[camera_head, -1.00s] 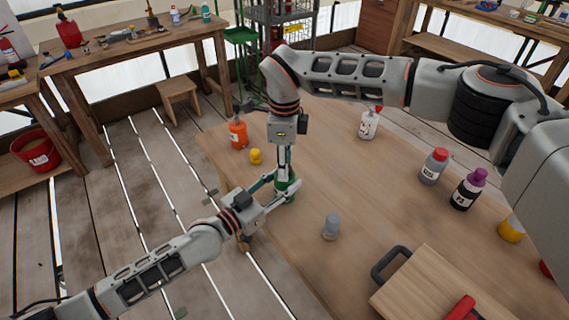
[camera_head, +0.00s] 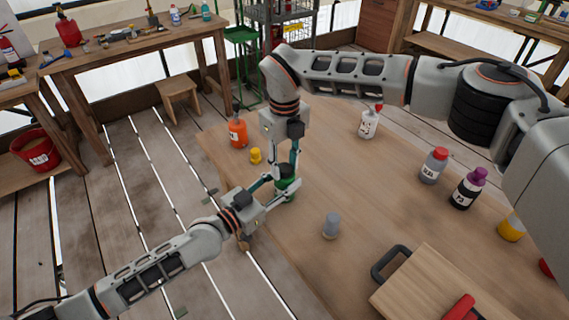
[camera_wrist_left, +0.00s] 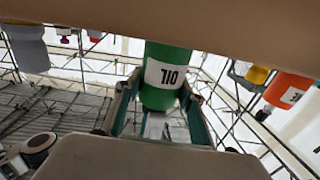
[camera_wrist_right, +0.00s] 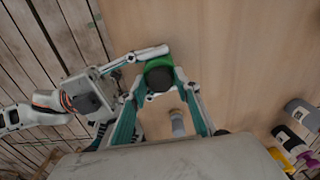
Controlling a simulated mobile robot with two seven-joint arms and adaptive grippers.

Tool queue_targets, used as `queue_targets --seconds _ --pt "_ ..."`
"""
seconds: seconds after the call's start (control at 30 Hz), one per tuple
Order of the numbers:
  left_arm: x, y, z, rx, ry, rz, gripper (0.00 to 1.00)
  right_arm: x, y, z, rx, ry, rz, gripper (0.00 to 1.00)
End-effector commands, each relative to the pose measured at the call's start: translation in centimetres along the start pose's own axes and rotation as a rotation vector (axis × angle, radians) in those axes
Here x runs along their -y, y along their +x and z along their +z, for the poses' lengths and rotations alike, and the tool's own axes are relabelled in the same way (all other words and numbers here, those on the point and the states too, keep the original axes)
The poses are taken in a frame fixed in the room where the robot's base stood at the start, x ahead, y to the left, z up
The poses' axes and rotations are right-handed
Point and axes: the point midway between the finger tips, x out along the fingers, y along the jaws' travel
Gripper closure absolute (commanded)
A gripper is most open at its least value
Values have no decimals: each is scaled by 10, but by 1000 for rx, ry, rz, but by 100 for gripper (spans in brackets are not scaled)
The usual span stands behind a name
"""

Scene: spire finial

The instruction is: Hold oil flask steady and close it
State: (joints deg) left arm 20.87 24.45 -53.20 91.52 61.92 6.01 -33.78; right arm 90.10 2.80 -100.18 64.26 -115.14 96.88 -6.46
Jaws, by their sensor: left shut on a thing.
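The green oil flask (camera_head: 291,187) stands upright at the table's left edge. The left wrist view shows its OIL label (camera_wrist_left: 166,76). My left gripper (camera_head: 279,190) is shut on the flask's body from the side. A dark round cap (camera_wrist_right: 159,79) sits on top of the flask in the right wrist view; whether it is fully down cannot be told. My right gripper (camera_wrist_right: 161,92) points down from above, its two fingers apart on either side of the cap. A slight gap seems to show between fingers and cap.
An orange bottle (camera_head: 238,133) and a small yellow piece (camera_head: 256,156) stand behind the flask. A grey container (camera_head: 331,226) stands to its right. White (camera_head: 368,123), red-capped (camera_head: 434,165) and purple-capped (camera_head: 469,188) bottles stand farther right. A wooden board (camera_head: 440,290) lies at the front.

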Motion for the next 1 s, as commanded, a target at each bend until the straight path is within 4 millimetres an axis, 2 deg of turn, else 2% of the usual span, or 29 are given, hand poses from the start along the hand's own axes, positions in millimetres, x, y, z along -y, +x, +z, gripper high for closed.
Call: queue_targets --seconds 0.4,0.77,1.0 --pt "0 0 0 0 0 0 100 0 -2 0 1 -2 0 57" --pt "0 0 0 0 0 0 100 0 -42 0 1 -2 0 57" --pt "0 0 0 0 0 0 100 0 -45 0 -1 -3 1 57"
